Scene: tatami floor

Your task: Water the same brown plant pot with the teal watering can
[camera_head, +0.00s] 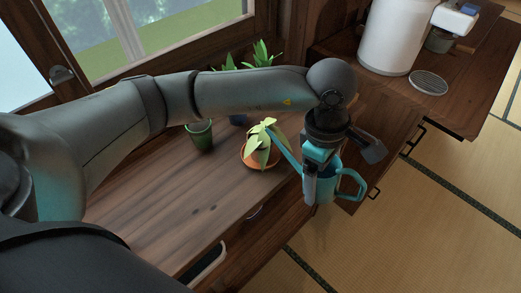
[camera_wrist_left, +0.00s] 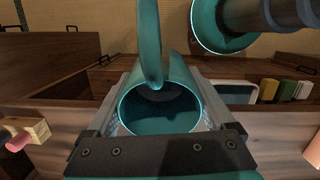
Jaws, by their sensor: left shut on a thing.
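The teal watering can (camera_head: 327,189) is held upright or nearly so in my left gripper (camera_head: 314,178), which is shut on it. Its handle is to the right and its spout points up and left, ending beside the leaves of the brown plant pot (camera_head: 260,160). This pot is orange-brown, with drooping yellow-green leaves, and stands on the wooden counter left of my gripper. Whether water flows cannot be told. The left wrist view shows teal parts of the can (camera_wrist_left: 160,130) close up between the gripper fingers. My right gripper is not in view.
A green pot (camera_head: 200,137) stands left of the brown one, and a dark blue pot (camera_head: 238,119) is partly hidden by my arm. A white cylinder (camera_head: 396,38) and round rack (camera_head: 428,83) are at the back right. Tatami floor (camera_head: 420,220) is clear at right.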

